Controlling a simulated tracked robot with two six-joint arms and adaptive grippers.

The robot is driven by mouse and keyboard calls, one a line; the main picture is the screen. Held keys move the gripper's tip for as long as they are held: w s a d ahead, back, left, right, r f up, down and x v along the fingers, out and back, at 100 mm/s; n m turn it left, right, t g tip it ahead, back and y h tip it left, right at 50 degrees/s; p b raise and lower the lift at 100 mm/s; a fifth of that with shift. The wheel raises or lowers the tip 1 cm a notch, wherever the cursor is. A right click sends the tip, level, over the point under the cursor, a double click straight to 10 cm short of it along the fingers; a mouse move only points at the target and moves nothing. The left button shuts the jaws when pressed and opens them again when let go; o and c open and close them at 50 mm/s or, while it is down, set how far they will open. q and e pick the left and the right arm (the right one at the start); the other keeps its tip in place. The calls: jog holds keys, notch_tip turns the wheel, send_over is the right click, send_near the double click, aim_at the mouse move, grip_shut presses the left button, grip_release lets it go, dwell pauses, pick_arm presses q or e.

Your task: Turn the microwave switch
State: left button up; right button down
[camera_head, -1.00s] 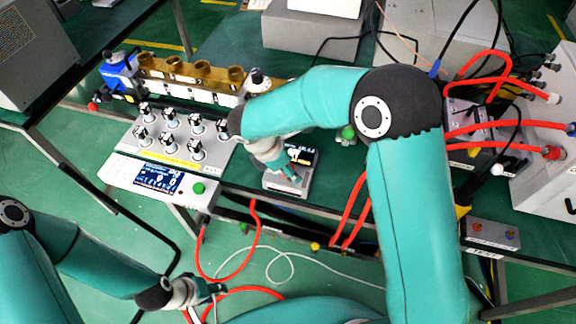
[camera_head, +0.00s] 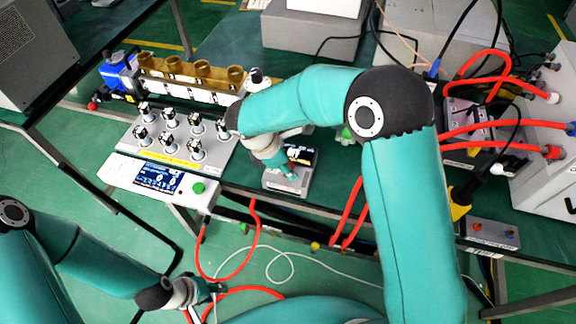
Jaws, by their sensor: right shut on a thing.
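A small grey box (camera_head: 287,184) with a dark top part (camera_head: 302,154) stands near the front edge of the bench. It looks like the microwave switch unit, and the switch itself is hidden by my gripper. My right gripper (camera_head: 290,172) reaches down onto this box from above, its fingers closed at the box's top. My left gripper (camera_head: 218,288) is low at the bottom left, in front of the bench and away from the box. Its fingers are too small to tell open from shut.
Left of the box is a white panel (camera_head: 122,172) with several black-and-white knobs, a screen (camera_head: 158,178) and a green button (camera_head: 198,188). Red hoses (camera_head: 500,128) run on the right. Loose cables hang below the bench front.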

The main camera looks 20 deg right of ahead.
jog(key=m+g, duration=0.1)
jog(key=m, duration=0.1)
jog(key=m+g, duration=0.1)
jog(key=m, duration=0.2)
jog(key=shift+w+r, duration=0.1)
jog(key=m+g+y, duration=0.1)
jog(key=m, duration=0.4)
jog(key=shift+p, duration=0.3)
jog(key=shift+m+g+y, duration=0.3)
jog(key=c, duration=0.8)
grip_release()
